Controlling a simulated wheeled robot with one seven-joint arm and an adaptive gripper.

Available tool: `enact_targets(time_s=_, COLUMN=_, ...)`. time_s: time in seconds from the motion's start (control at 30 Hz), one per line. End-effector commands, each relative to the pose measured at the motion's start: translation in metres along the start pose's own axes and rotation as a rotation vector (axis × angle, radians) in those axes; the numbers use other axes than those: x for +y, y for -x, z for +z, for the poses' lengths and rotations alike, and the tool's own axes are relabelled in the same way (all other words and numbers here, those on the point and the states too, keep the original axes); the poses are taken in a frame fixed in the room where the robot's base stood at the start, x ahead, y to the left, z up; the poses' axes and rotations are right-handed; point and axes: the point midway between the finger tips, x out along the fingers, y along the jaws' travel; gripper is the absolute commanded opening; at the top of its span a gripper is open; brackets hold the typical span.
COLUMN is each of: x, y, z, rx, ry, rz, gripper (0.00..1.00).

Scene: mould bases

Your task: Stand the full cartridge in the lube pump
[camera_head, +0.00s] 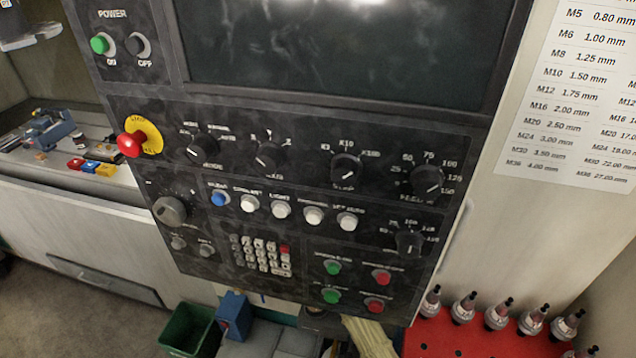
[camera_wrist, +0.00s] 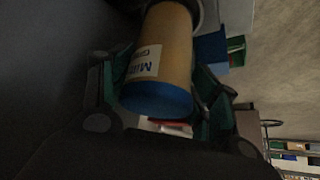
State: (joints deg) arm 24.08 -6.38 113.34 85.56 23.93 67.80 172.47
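A yellow-tan cartridge (camera_wrist: 165,50) with a blue end cap and a white printed label shows in the wrist view, its blue end toward the camera. My gripper (camera_wrist: 163,85) has its green-padded fingers on both sides of it and appears shut on it. The cartridge's far end meets a grey rounded rim at the top of the picture; I cannot tell whether it is inside or behind it. A blue box-shaped unit (camera_head: 233,315), possibly the lube pump, stands below the control panel; a blue part (camera_wrist: 210,48) also shows beside the cartridge. My gripper is hidden in the head view.
A machine control panel (camera_head: 290,180) fills the head view's middle and blocks the area behind it. A green bin (camera_head: 190,332) stands beside the blue unit. A red rack (camera_head: 440,338) with several tool holders is at lower right. A bench (camera_head: 70,190) holds small items at left.

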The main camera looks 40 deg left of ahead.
Motion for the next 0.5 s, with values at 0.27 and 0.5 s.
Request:
enact_targets(time_s=0.27, x=0.0001, y=-0.0038, z=0.0063, rx=-0.009, ry=-0.003, rz=-0.001, gripper=0.82)
enact_targets(time_s=0.5, x=0.0001, y=-0.0022, z=0.0052, rx=-0.006, ry=-0.002, rz=0.0, gripper=0.82)
